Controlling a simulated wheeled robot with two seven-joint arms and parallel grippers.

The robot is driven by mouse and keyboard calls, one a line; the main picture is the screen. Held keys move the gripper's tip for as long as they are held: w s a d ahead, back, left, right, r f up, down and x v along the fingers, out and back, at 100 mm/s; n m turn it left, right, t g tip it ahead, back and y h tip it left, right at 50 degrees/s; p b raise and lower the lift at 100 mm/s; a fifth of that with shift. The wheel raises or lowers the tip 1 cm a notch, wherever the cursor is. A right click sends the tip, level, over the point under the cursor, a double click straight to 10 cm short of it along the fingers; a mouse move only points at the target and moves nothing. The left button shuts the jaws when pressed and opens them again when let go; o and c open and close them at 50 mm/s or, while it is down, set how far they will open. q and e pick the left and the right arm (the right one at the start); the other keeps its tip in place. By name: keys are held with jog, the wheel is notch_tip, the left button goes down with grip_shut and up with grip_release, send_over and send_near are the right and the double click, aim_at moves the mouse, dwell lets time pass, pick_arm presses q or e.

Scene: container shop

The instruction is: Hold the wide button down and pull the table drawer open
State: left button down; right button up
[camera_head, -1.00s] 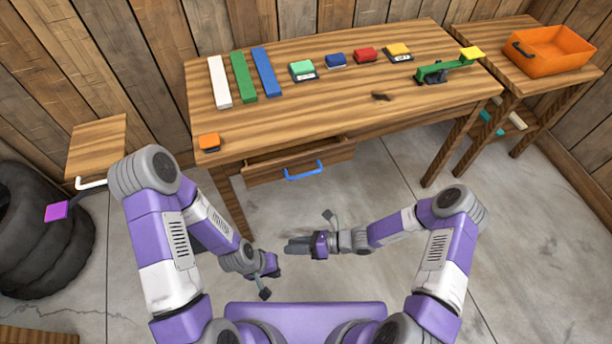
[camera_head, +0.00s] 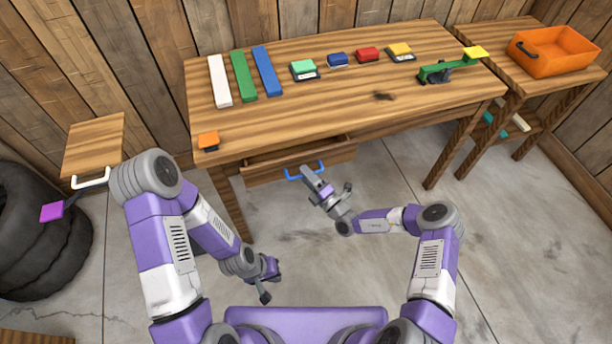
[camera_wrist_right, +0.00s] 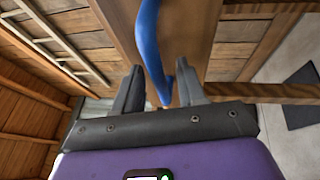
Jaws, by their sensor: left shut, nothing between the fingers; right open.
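The table drawer (camera_head: 262,171) is under the front left of the table, with a dark gap above its front. Its blue handle (camera_head: 290,174) also shows in the right wrist view (camera_wrist_right: 150,42), running between the fingers. My right gripper (camera_head: 310,175) is open at the handle; its fingers (camera_wrist_right: 160,80) stand either side of it, contact unclear. My left gripper (camera_head: 270,278) is shut and empty, low in front of the table. Button-like blocks on the table are orange (camera_head: 208,139), green (camera_head: 304,68), blue (camera_head: 337,59), red (camera_head: 367,54) and yellow (camera_head: 400,49). I cannot tell which is the wide button.
White (camera_head: 219,82), green (camera_head: 243,76) and blue (camera_head: 266,71) bars lie on the table (camera_head: 330,105). A green lever (camera_head: 440,72) with a yellow end is at right. An orange bin (camera_head: 550,60) is on the side table. Tires (camera_head: 40,240) stand left.

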jog(key=shift+w+a, duration=0.15)
grip_shut()
dwell(0.4)
